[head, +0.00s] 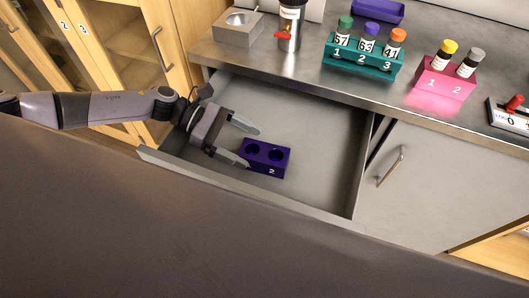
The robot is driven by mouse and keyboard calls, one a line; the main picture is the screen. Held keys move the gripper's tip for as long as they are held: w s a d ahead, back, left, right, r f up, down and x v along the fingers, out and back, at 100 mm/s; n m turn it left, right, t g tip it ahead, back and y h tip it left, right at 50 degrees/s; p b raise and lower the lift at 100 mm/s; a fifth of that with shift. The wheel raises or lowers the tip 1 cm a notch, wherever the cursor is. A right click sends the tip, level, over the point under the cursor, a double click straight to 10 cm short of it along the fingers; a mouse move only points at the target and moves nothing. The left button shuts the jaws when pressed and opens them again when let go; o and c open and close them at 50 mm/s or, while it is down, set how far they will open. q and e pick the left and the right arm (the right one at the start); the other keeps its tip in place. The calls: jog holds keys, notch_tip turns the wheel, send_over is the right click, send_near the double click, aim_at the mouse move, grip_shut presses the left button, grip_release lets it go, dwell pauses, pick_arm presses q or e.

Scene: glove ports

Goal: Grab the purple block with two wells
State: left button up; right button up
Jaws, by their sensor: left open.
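The purple block with two wells (265,157) sits inside the open drawer (325,165), toward its front left. Its two dark wells look empty and a "2" is on its front face. My left gripper (251,146) is open, coming in from the left over the drawer. Its fingers reach toward the left part of the block, one beyond it and one by its near left corner. I cannot tell whether the fingers touch the block. My right gripper is not in view.
The drawer walls surround the block; the right half is bare. On the counter (300,70) stand a grey block (238,28), a teal rack (362,60) with capped vials, a pink rack (445,82) with two vials, a purple tray (378,10) and a switch box (510,117).

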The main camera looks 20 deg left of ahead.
aim_at(264, 151)
pick_arm(q)
jog(key=shift+p+x, duration=0.45)
jog(key=shift+x, duration=1.85)
jog(key=shift+s, duration=0.1)
jog(key=c, duration=1.5)
jog(key=shift+r, duration=0.2)
jog(key=shift+c, duration=0.4)
jog(key=shift+r, duration=0.1)
